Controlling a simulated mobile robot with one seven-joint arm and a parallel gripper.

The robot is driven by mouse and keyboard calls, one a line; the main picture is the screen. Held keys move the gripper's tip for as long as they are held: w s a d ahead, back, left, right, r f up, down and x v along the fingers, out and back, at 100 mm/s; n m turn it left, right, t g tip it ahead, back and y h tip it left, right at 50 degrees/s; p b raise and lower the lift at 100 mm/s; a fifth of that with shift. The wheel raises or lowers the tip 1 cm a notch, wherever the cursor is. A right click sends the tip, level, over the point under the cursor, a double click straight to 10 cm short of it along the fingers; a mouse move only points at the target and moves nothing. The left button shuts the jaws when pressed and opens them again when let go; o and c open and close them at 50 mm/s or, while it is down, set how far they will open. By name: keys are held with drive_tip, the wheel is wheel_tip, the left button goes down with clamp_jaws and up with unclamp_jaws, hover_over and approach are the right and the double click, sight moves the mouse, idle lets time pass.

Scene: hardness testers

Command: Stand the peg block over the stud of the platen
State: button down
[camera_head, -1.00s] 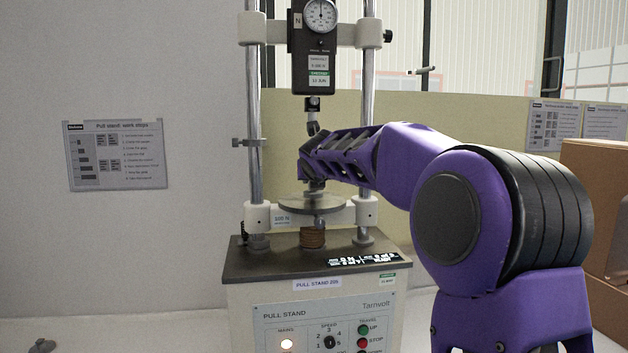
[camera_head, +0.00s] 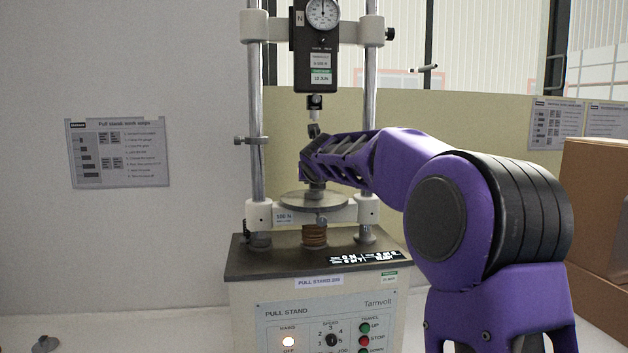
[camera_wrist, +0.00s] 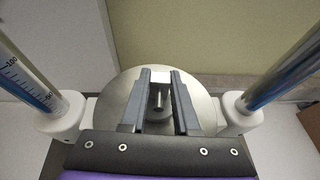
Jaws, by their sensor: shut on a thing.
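The platen (camera_head: 295,203) is a round grey metal disc on the pull stand; it also shows behind the fingers in the wrist view (camera_wrist: 113,100). My gripper (camera_wrist: 161,73) is over the platen's middle, its two dark fingers shut on the peg block (camera_wrist: 161,79). The block shows as a small pale grey piece between the fingertips. A small round metal post (camera_wrist: 158,104) shows between the fingers, nearer the palm; I cannot tell whether it is the stud. In the head view my arm hides the block. Whether the block touches the platen is unclear.
Two upright columns flank the platen, the left (camera_head: 255,110) and the right (camera_head: 370,100). A dial gauge (camera_head: 322,14) and its hook hang above, close over my wrist. The stand's control panel (camera_head: 325,320) is in front. Cardboard boxes (camera_head: 597,200) stand at the right.

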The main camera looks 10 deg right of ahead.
drive_tip(key=c, duration=0.6)
unclamp_jaws()
drive_tip(key=shift+f, duration=0.1)
